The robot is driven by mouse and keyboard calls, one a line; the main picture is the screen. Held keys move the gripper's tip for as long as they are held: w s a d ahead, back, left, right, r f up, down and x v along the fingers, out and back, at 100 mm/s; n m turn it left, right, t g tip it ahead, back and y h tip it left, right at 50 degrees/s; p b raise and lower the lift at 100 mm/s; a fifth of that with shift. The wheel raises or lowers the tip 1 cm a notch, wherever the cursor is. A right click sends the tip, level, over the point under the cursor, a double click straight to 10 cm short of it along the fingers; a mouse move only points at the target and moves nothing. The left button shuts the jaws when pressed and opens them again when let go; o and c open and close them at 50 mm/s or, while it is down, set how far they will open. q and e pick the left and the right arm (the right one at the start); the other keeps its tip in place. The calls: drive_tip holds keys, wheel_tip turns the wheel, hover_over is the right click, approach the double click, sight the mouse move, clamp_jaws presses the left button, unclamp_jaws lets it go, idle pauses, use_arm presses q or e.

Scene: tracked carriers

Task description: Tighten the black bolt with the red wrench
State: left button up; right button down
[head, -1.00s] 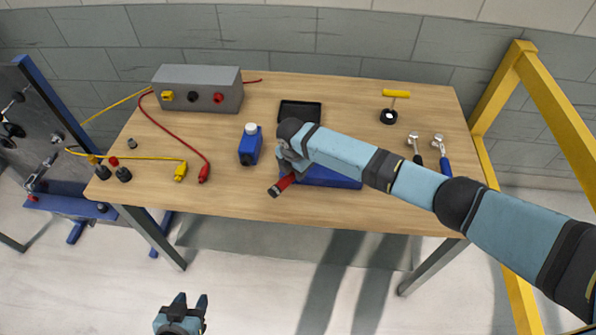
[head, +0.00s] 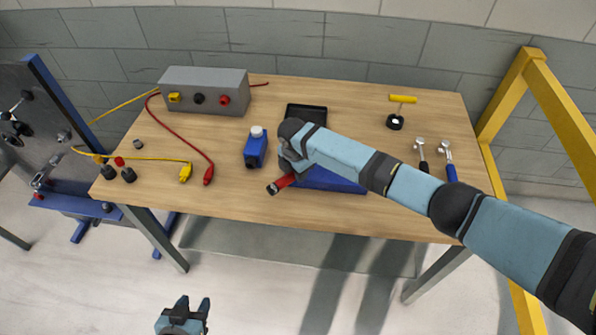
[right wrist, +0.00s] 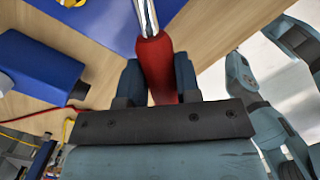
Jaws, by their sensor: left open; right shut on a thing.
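The red wrench (head: 281,184) is in my right gripper (head: 290,164), low over the front middle of the table. In the right wrist view its red handle (right wrist: 155,62) sits between the two fingers of the right gripper (right wrist: 158,85), and its metal shank (right wrist: 147,18) runs out of the top edge. The wrench head is hidden in the head view. My left gripper (head: 183,306) is open and empty, low in front of the table. I cannot pick out the black bolt for sure; a dark upright panel (head: 50,115) at the left bears several black round parts.
A yellow frame (head: 500,95) stands at right.

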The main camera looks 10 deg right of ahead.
drive_tip(key=shift+w+a+m, duration=0.3)
drive_tip(key=shift+w+m, duration=0.2)
drive_tip(key=shift+w+a+m+b, duration=0.3)
drive_tip(key=shift+w+m+b, duration=0.25)
drive_tip(key=shift+w+m, duration=0.05)
drive_tip(key=shift+w+a+m+b, duration=0.2)
drive_tip(key=shift+w+m+b, duration=0.25)
drive_tip(key=shift+w+m, duration=0.15)
drive_tip(key=shift+r, duration=0.1)
